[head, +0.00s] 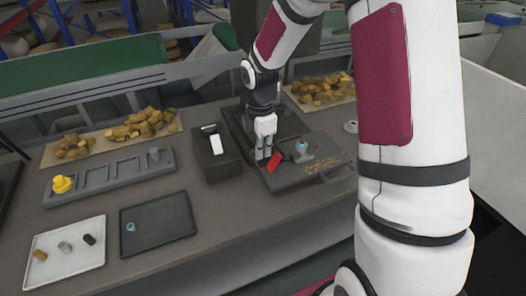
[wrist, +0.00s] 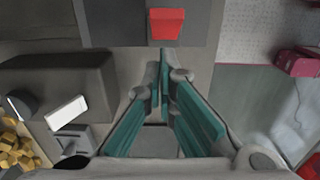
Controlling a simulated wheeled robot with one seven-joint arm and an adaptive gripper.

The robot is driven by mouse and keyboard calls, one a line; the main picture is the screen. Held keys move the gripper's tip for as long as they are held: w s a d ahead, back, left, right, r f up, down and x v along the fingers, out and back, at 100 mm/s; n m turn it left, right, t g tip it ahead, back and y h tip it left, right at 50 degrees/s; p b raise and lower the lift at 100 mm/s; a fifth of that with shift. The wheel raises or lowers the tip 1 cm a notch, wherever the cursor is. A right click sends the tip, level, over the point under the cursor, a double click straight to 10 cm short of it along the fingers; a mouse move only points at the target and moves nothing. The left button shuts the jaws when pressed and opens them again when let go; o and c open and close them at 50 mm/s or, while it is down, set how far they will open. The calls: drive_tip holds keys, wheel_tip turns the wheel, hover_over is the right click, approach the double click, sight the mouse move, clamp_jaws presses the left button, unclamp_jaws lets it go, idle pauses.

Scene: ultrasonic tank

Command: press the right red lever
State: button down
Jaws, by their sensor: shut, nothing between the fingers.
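The red lever (head: 274,161) sticks up at the left front of a dark grey machine with a flat bed. It also shows in the wrist view as a red block (wrist: 166,23) at top centre, on a dark grey face. My gripper (head: 264,154) points down, fingers together and empty, close beside the lever on its left in the head view. In the wrist view my fingertips (wrist: 160,62) sit below the red block with a visible gap. A white lever (head: 216,143) is on a dark box (head: 213,165) to the left.
A small grey part with a blue top (head: 301,148) stands on the machine bed, right of the red lever. A grey rack (head: 110,175), white tray (head: 66,254) and dark tray (head: 158,223) lie to the left. Yellowish chunks (head: 140,124) are piled behind.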

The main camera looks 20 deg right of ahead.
drive_tip(key=shift+r, duration=0.25)
wheel_tip(320, 180, up, 12)
drive_tip(key=a, duration=0.1)
drive_tip(key=shift+f, duration=0.2)
idle(0.5)
drive_tip(key=shift+a, duration=0.1)
